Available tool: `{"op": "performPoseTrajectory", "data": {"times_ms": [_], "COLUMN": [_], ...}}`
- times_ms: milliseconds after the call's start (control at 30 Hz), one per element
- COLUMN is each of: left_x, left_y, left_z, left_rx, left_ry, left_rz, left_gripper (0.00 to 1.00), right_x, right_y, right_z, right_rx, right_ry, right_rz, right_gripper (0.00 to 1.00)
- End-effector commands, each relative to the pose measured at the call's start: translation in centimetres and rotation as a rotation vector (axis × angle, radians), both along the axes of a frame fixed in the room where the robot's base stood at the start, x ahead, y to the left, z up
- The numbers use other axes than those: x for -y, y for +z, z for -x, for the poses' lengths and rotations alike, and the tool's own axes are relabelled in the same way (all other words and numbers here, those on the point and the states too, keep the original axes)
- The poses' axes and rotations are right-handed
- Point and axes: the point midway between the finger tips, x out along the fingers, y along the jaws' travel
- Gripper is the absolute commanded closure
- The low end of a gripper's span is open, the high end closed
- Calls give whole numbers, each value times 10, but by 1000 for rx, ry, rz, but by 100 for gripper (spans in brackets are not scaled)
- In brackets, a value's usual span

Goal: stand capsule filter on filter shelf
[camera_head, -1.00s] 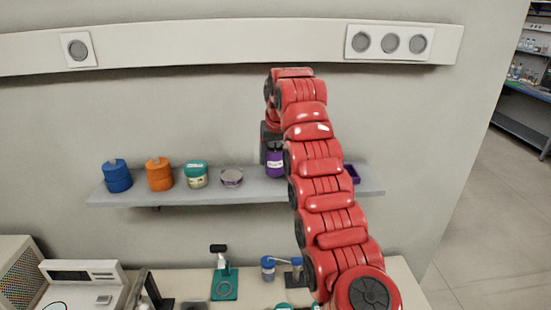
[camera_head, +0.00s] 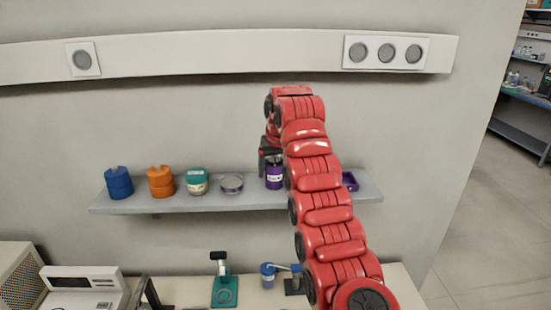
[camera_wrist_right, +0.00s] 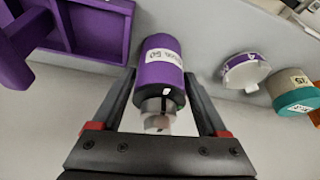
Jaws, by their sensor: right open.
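The capsule filter, a purple cylinder with a white label (camera_head: 274,175), appears to stand upright on the grey filter shelf (camera_head: 235,203), between a clear-sided dish and a purple tray. In the right wrist view, the filter (camera_wrist_right: 160,70) shows a dark band and a narrow metallic and white end toward the gripper. My right gripper (camera_wrist_right: 160,112) is open, its two fingers on either side of the filter with gaps between. My left gripper is not in view.
Left along the shelf are a blue stack (camera_head: 119,183), an orange stack (camera_head: 160,182), a teal-lidded jar (camera_head: 196,182) and the dish (camera_head: 231,184). The purple tray (camera_head: 350,181) is right of my arm. Bench equipment stands below, including a teal-based stand (camera_head: 224,292).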

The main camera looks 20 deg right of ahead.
Motion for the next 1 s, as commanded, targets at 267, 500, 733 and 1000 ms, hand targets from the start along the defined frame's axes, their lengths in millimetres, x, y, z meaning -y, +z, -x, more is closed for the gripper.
{"op": "performPoseTrajectory", "data": {"times_ms": [267, 500, 733, 1000], "left_x": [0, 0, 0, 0], "left_y": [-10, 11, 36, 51], "left_z": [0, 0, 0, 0], "left_rx": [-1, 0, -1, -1], "left_ry": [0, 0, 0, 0], "left_rz": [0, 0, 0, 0], "left_gripper": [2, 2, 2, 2], "right_x": [-2, 2, 0, -3], "right_y": [51, 78, 97, 109], "right_z": [19, 27, 37, 44], "right_rx": [7, 8, 1, 1], "right_ry": [1, -5, -2, 1], "right_rz": [1, 4, 2, 1], "right_gripper": [24, 24, 24, 24]}}
